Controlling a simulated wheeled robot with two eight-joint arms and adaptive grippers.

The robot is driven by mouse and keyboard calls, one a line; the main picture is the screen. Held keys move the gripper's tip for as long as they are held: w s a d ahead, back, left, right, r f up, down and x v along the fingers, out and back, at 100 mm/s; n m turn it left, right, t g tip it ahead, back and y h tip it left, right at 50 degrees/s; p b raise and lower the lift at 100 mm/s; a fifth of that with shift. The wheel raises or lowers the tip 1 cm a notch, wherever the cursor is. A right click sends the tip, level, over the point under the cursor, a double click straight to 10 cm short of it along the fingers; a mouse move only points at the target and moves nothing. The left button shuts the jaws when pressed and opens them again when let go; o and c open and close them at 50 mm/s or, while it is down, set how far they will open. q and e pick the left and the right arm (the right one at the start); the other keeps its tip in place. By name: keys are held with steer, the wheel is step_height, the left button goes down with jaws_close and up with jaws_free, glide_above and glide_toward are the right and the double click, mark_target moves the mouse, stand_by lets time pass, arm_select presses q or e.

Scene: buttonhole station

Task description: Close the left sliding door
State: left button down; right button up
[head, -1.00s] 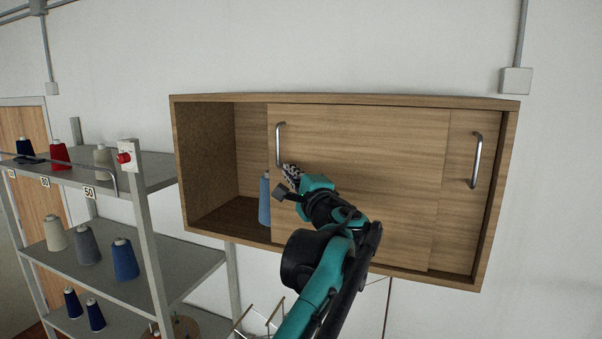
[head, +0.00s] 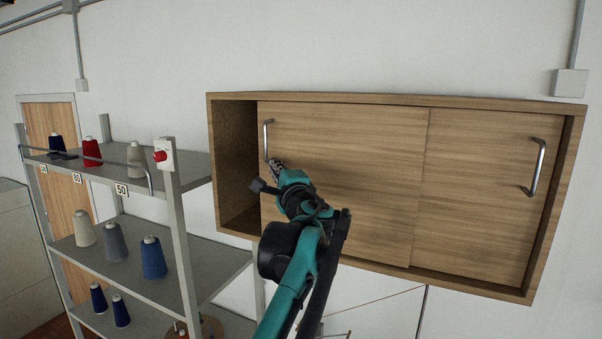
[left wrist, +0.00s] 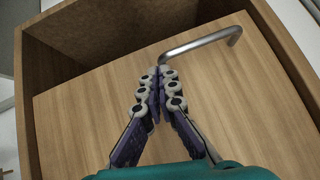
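The left sliding door (head: 345,200) of the wooden wall cabinet covers most of the left half. A gap at its left edge shows the cabinet's inner side wall (head: 238,160). The door's upright metal handle (head: 266,138) is near its left edge. My left gripper (head: 274,163) is at the handle's lower end. In the left wrist view, the gripper's fingers (left wrist: 160,72) are together around the end of the handle (left wrist: 205,45); the exact contact is partly hidden between the fingertips. My right gripper is not in view.
The right sliding door (head: 480,190) with its own handle (head: 538,168) fills the right side of the cabinet (head: 390,98). A metal shelf rack (head: 185,240) with several thread cones and a red button (head: 160,156) stands at left, close to my left arm.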

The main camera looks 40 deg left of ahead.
arm_select(q)
steer(key=s+a, duration=0.3)
steer(key=a, duration=1)
steer(key=shift+s+a+r, duration=0.2)
steer(key=shift+s, duration=0.2)
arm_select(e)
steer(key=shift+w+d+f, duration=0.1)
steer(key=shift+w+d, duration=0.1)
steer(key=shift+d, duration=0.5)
